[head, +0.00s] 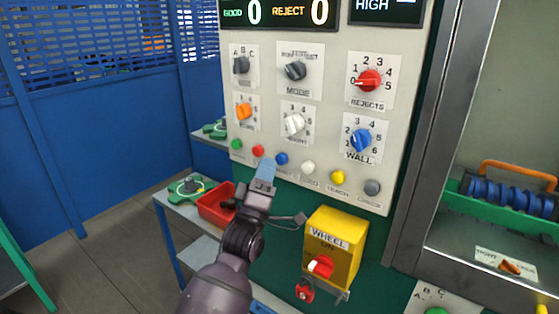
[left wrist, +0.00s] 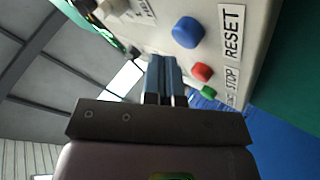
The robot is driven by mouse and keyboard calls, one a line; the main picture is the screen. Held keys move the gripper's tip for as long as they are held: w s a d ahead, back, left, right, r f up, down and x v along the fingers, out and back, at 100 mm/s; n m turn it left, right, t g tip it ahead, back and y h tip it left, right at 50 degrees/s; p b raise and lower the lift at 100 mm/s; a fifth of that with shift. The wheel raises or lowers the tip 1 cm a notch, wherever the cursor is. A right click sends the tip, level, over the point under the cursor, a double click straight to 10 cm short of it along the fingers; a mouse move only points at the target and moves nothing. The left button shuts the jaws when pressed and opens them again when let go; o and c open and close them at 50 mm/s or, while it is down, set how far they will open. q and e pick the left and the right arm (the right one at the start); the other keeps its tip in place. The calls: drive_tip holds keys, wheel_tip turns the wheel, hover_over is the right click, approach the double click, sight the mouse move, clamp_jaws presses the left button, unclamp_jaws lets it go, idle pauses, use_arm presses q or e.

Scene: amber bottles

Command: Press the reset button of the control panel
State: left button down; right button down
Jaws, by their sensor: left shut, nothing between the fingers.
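The control panel (head: 270,115) is a pale upright board with knobs and a lower row of coloured buttons. The blue reset button (head: 281,158) is third from the left in that row. It also shows in the left wrist view (left wrist: 188,32), beside its RESET label (left wrist: 231,30). My left gripper (head: 266,165) is shut and empty, its blue fingertips just left of and slightly below the blue button. In the left wrist view the fingertips (left wrist: 162,62) appear apart from the button. The gripper partly hides the labels under the row. My right gripper is not in view.
The red stop button (head: 258,151) and green button (head: 237,144) are to the left; white (head: 308,167), yellow (head: 337,177) and grey (head: 372,187) buttons are to the right. A yellow WHEEL box (head: 344,237) juts out below. A red tray (head: 210,210) stands behind my arm.

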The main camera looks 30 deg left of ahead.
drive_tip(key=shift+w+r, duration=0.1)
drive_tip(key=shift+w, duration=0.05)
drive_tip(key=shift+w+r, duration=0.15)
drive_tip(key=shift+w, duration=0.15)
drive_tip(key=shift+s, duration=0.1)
use_arm(q)
drive_tip(key=shift+w, duration=0.4)
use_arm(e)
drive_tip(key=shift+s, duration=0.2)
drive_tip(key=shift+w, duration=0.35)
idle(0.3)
